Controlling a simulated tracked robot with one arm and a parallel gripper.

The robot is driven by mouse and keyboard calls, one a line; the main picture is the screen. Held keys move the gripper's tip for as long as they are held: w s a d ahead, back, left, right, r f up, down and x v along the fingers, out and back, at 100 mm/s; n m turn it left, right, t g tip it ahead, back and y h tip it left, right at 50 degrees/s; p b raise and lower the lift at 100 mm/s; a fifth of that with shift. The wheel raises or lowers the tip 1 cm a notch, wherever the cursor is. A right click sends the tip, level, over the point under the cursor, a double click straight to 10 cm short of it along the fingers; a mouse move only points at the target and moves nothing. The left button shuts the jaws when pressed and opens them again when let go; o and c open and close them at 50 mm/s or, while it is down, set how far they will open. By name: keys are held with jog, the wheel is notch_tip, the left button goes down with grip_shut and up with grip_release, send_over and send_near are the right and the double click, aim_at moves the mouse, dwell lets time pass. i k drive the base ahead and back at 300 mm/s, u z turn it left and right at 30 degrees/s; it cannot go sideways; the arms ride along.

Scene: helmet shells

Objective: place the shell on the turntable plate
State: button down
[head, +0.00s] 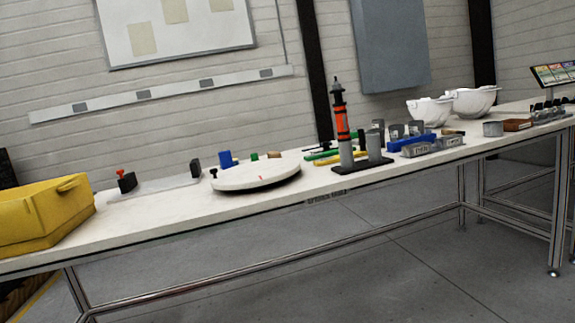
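Two white helmet shells sit at the far right of the bench in the head view. The nearer-left shell (429,111) looks like an open bowl, and the larger shell (472,101) is just right of it. My gripper is not in view.
A yellow bin (40,214) stands at the bench's left end. An orange and black upright tool (341,120) in a dark stand rises between turntable and shells. Grey and blue blocks (411,142) crowd the bench before the shells. The floor (330,265) in front is clear.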

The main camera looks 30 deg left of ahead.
aim_at(254, 168)
jog(key=z, duration=0.2)
jog(key=i, duration=1.55)
jog(key=u, duration=0.7)
jog(key=i, duration=0.3)
jog(key=u, duration=0.25)
jog(key=k, duration=0.9)
jog(key=u, duration=0.15)
jog(key=i, duration=0.9)
jog(key=z, duration=0.05)
